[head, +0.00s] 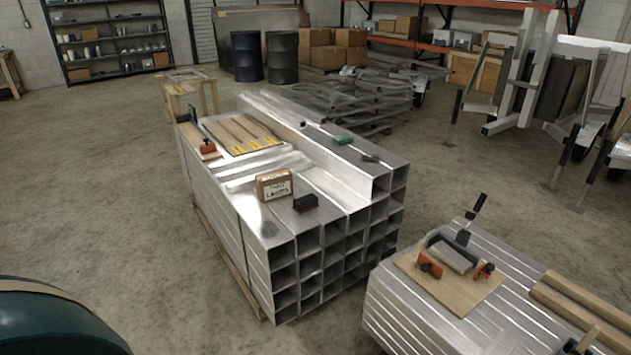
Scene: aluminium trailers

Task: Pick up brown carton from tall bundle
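A small brown carton (274,184) with a white label and dark lettering stands on top of the tall bundle (320,187) of aluminium square tubes, near its front end. A black block-like item (305,203) lies just to the right of the carton on the same tubes. Neither of my grippers shows in the head view.
A lower bundle (405,305) at the front right bears a wooden board (458,287) with orange-and-black tools. A dark green rounded object (55,320) fills the lower left corner. Concrete floor (90,190) is clear left of the tall bundle. Drums and cartons stand behind.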

